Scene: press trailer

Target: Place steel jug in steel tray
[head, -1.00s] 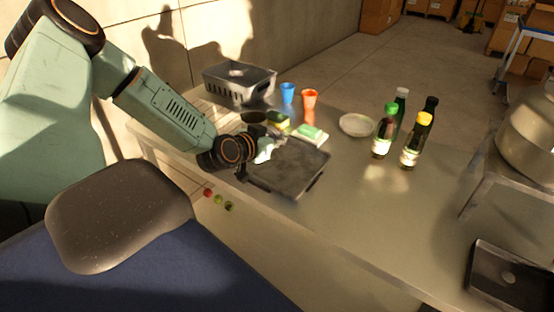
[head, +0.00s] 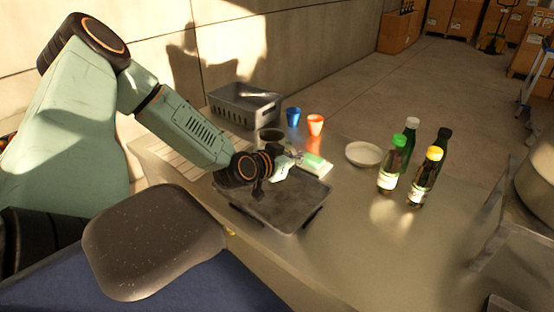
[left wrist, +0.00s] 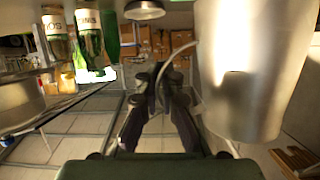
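The steel jug (head: 271,143) is at the end of my left arm in the head view, its dark rim up and its lower part sunlit. The left wrist view shows its tapered shiny body (left wrist: 245,70) large and roughly upright at the right. My left gripper (head: 268,164) has its dark fingers (left wrist: 163,80) close together at the jug's thin curved handle, holding it. The steel tray (head: 275,208), dark and flat, lies on the table below the gripper, empty where it shows. The jug overlaps the tray's far edge in the picture; its height above it is unclear. My right gripper is not in view.
A green-and-white sponge (head: 315,165), a white plate (head: 363,154) and several bottles (head: 391,170) stand to the right. The table's front right is clear.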

